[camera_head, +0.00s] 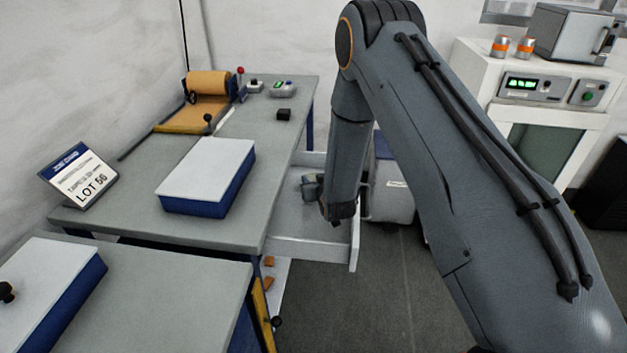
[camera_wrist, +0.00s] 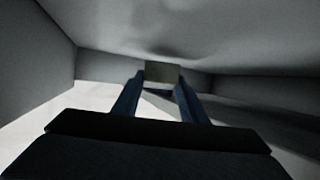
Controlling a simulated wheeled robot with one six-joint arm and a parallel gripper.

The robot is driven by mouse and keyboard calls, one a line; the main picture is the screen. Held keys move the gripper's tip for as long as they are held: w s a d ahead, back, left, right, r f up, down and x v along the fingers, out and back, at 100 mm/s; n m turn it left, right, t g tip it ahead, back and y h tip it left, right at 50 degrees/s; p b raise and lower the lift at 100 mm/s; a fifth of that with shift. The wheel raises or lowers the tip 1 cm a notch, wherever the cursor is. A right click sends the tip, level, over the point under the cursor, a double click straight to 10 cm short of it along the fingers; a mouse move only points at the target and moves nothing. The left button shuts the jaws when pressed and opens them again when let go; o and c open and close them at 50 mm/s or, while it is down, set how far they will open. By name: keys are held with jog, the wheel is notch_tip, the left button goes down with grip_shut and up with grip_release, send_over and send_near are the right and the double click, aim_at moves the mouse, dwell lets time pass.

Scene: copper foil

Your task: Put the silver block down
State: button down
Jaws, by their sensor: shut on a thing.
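In the wrist view, my gripper (camera_wrist: 160,92) is shut on the silver block (camera_wrist: 162,72), a small grey-looking block held between the two dark blue finger tips. The gripper is inside an open drawer (camera_wrist: 38,60), with its grey walls on both sides and a pale floor below. I cannot tell whether the block touches the drawer floor. In the head view, my wrist is down in the open drawer (camera_head: 312,248) at the side of the table, and the block and fingertips are hidden.
The floor (camera_head: 375,290) in front of the drawer is clear.

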jog(key=shift+f+b, duration=0.35)
jog(key=shift+f, duration=0.15)
jog(key=c, duration=1.1)
grip_release()
jog(key=shift+r+p, duration=0.35)
jog(key=shift+r, duration=0.1)
jog(key=shift+s+r, duration=0.2)
jog(key=shift+r, duration=0.1)
jog(key=b+v, duration=0.1)
jog(key=v, duration=0.6)
jog(key=shift+d+f, duration=0.1)
